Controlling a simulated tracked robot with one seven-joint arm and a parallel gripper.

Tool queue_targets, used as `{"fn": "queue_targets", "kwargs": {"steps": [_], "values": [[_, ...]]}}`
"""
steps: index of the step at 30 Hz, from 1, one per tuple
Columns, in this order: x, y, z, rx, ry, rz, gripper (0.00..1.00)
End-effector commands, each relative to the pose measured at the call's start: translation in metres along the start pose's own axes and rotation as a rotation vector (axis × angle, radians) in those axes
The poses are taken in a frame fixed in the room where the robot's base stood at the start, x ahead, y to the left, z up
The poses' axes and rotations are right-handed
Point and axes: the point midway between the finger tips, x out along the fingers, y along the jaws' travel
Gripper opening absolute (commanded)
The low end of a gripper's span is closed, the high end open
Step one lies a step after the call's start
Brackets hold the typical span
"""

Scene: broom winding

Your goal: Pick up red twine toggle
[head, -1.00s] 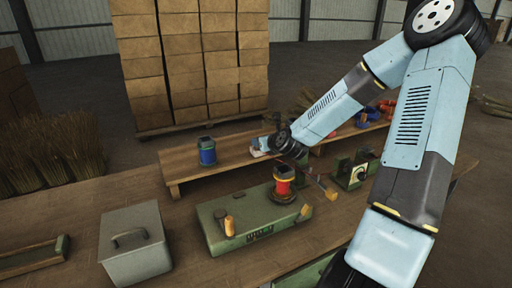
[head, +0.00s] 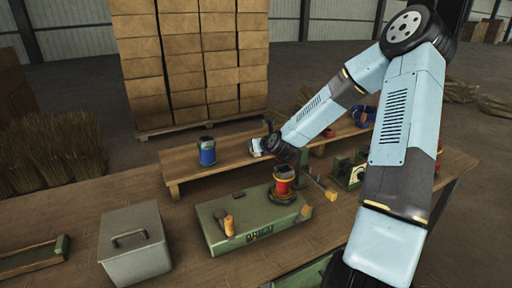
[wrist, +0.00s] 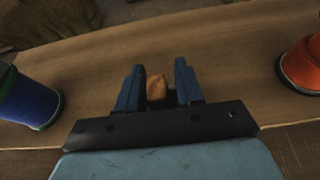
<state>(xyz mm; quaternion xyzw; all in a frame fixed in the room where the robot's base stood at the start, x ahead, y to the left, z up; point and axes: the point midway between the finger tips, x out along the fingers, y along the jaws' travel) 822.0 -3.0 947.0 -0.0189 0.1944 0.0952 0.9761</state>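My gripper (head: 256,148) is over the raised wooden shelf, to the right of the blue twine spool (head: 207,152). In the wrist view my gripper (wrist: 158,83) has two blue fingers standing apart. A small orange-brown wooden piece (wrist: 156,88) lies between them, with a narrow gap on each side; it looks like a toggle, but I see no red twine on it. The blue spool is at the left of the wrist view (wrist: 28,100), and an orange-red spool (wrist: 303,65) is at the right. A red spool (head: 284,180) stands on the green machine (head: 240,212).
A grey lidded box (head: 135,245) and the machine stand on the workbench (head: 180,228) in front of the shelf (head: 185,178). Stacked cartons (head: 190,65) rise behind it. A green device (head: 348,172) stands right of the machine. Shelf wood beside my fingers is clear.

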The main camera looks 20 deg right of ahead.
Motion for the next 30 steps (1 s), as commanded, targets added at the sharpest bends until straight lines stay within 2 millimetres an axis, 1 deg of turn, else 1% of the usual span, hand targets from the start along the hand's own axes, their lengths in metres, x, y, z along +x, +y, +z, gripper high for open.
{"fn": "queue_targets", "kwargs": {"steps": [1,9,11,19,22,26,30], "values": [[0.0,0.001,0.0,0.0,0.0,0.001,0.3],[0.0,0.001,0.0,0.0,0.0,0.002,0.05],[0.0,0.001,0.0,0.0,0.001,0.002,0.0],[0.0,0.001,0.0,-0.001,0.0,0.002,0.0],[-0.002,0.001,0.004,-0.001,-0.001,0.001,0.0],[-0.007,0.001,0.019,-0.002,-0.002,0.0,0.0],[-0.018,0.0,0.043,-0.003,-0.003,-0.001,0.0]]}}
